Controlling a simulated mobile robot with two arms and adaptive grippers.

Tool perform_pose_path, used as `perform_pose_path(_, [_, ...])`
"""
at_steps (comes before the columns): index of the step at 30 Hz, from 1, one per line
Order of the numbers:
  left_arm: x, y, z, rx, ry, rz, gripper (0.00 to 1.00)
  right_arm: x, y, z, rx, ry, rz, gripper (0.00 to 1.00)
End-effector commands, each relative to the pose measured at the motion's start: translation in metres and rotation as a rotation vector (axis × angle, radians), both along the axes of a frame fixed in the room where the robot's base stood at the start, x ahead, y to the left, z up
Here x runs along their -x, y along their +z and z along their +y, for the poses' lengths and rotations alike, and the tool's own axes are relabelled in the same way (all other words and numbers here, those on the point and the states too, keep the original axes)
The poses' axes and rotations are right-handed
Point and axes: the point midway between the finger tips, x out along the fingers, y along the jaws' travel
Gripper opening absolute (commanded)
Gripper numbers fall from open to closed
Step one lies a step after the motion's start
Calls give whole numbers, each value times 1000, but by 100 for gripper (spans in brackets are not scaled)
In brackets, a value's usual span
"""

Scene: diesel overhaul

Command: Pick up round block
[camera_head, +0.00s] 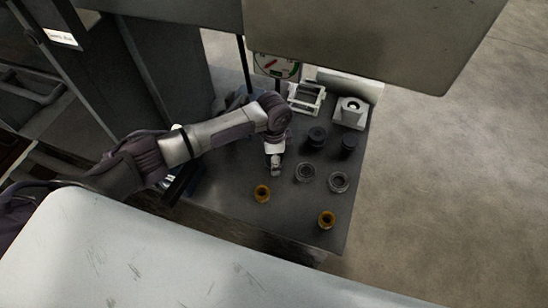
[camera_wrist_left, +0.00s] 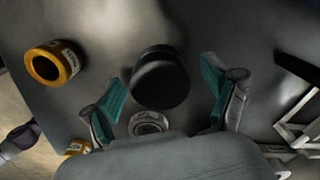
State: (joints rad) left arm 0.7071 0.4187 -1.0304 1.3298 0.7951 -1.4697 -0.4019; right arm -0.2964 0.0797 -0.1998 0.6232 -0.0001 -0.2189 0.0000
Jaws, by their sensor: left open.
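A dark round block (camera_head: 316,138) stands on the dark tabletop, right of my left gripper (camera_head: 275,170) in the head view. A second dark round block (camera_head: 348,146) stands just right of it. In the left wrist view, one dark round block (camera_wrist_left: 160,80) shows between and beyond the fingertips of my left gripper (camera_wrist_left: 160,88). The teal-padded fingers are spread wide, with nothing held. The gripper points down, and I cannot tell its exact height above the table. My right gripper is not in view.
Two grey rings (camera_head: 305,172) (camera_head: 338,181) and two orange-yellow rings (camera_head: 262,193) (camera_head: 327,219) stand nearby. A white frame (camera_head: 307,98) and a white block with a round hole (camera_head: 350,112) are at the back. A large grey panel (camera_head: 370,40) overhangs the back.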

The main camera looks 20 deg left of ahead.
Motion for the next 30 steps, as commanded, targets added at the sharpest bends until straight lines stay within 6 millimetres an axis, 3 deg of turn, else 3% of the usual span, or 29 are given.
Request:
perform_pose_path(7, [0, -1, 0, 1, -1, 0, 83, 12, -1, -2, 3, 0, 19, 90])
perform_pose_path(18, [0, -1, 0, 1, 0, 0, 22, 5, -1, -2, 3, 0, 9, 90])
perform_pose_path(30, [-2, 7, -1, 3, -1, -5, 22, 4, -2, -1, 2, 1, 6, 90])
